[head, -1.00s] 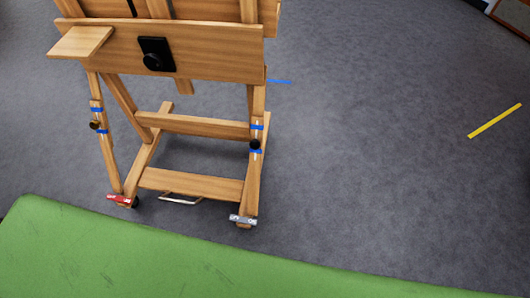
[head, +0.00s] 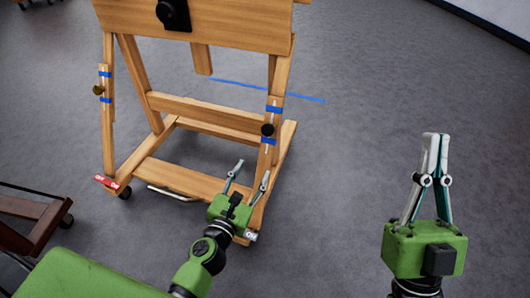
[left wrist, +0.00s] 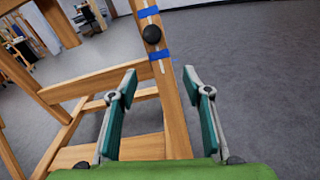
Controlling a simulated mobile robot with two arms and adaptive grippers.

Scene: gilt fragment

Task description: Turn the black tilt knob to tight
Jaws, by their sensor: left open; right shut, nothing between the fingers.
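The round black knob (head: 267,130) sits on the right post of the wooden easel (head: 215,108), between two blue tape bands. In the left wrist view the same knob (left wrist: 152,34) is ahead, above the fingertips. My left gripper (head: 252,170) is open and empty, below the knob in the head view and apart from it. Its two fingers also frame the lower post in the left wrist view (left wrist: 160,76). My right gripper (head: 436,140) is shut and empty, pointing up, well to the right of the easel. I cannot read any tight mark.
A brass-coloured knob (head: 98,90) is on the left post. A larger black knob on a black plate (head: 173,12) is at the top edge. Red (head: 107,183) and silver (head: 251,235) parts are at the easel's feet. Grey floor (head: 350,150) is clear at right.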

